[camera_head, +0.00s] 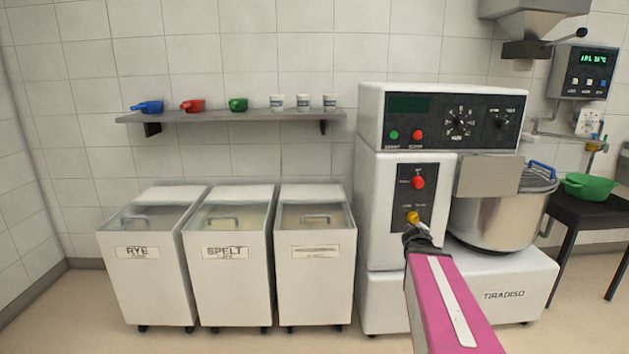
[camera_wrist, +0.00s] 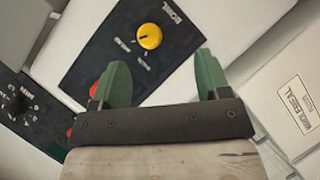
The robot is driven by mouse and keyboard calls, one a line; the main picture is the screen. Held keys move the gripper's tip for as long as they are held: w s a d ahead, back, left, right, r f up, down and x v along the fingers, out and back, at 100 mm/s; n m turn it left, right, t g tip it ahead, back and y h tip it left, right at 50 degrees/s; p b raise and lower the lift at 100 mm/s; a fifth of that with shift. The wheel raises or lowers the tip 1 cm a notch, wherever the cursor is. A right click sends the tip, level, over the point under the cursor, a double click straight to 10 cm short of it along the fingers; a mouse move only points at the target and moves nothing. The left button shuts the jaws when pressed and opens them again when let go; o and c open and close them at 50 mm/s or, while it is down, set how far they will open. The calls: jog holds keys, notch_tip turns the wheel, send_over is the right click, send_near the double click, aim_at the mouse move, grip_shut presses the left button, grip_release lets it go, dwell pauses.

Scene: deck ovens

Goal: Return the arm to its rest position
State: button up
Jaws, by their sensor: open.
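My arm, pink with a white stripe, reaches up from the bottom right of the head view. My gripper (camera_head: 414,232) is in front of the mixer's lower control panel (camera_head: 417,190), close to a yellow knob (camera_head: 412,217). In the wrist view my gripper (camera_wrist: 158,82) shows two green fingers spread apart with nothing between them. The yellow knob (camera_wrist: 149,36) appears beyond the fingertips, on the dark panel marked BOWL. Whether the fingers touch the panel cannot be told.
The mixer (camera_head: 375,240) with its steel bowl (camera_head: 495,215) stands close around my gripper. Lidded bins (camera_head: 225,280) stand to the left under a shelf (camera_head: 230,116) with scoops and cups. A black table (camera_head: 590,212) with a green bowl (camera_head: 588,187) is at right. Floor shows in front.

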jog(key=s+a+f+m+g+y, duration=0.5)
jog(key=s+a+f+m+g, duration=0.2)
jog(key=s+a+f+g, duration=0.5)
jog(key=s+a+f, duration=0.4)
jog(key=s+a, duration=0.3)
jog(key=shift+s+a, duration=0.15)
jog(key=shift+s, duration=0.25)
